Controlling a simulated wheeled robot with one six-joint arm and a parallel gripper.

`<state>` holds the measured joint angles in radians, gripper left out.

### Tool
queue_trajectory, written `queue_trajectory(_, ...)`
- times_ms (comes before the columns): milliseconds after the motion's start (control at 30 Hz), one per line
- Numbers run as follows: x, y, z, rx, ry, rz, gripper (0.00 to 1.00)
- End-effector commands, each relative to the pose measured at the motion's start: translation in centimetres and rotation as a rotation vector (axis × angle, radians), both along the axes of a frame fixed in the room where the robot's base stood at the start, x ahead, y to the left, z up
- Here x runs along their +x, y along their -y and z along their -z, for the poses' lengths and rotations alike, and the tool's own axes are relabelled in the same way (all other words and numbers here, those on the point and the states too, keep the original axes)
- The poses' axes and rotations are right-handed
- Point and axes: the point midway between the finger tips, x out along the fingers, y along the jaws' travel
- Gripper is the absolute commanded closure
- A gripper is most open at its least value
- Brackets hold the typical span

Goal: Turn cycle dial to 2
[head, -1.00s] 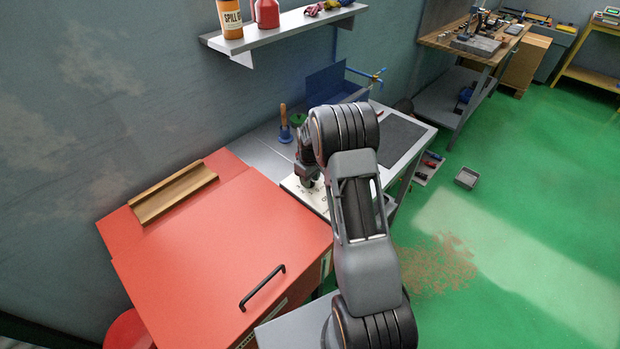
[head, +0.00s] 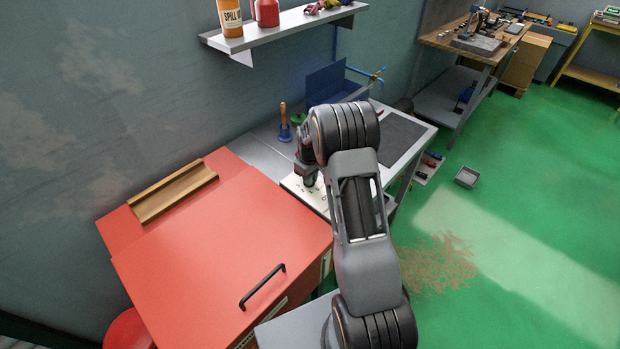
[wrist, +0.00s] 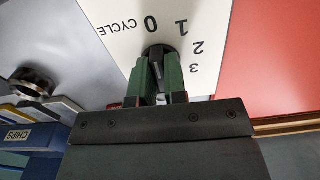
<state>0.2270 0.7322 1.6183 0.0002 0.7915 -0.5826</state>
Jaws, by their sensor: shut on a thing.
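The white panel (wrist: 118,20) printed CYCLE with the numbers 0, 1, 2 and 3 fills the upper middle of the wrist view. The dark cycle dial (wrist: 159,50) sits beside the numbers. My gripper (wrist: 160,78) is shut on the dial, with one green finger on each side of it. The fingers and gripper body hide much of the dial, so I cannot tell which number it points to. In the head view my gripper (head: 308,178) is down at the white panel (head: 313,197), and the dial is hidden there.
The red cabinet (head: 215,255) with a black handle (head: 262,287) stands left of the panel. A plunger-like tool (head: 284,124) stands on the bench behind. A wall shelf (head: 285,28) holds bottles. A blue bin marked CHIPS (wrist: 30,135) shows in the wrist view.

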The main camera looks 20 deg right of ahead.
Motion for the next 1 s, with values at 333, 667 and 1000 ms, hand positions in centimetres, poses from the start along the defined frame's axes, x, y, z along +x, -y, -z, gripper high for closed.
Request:
queue_trajectory(333,0.01,-0.08,0.25,0.000,0.002,0.239,1.00)
queue_trajectory(667,0.03,-0.21,0.19,-0.001,0.002,0.554,1.00)
queue_trajectory(1000,0.10,-0.34,0.09,0.000,0.003,0.876,1.00)
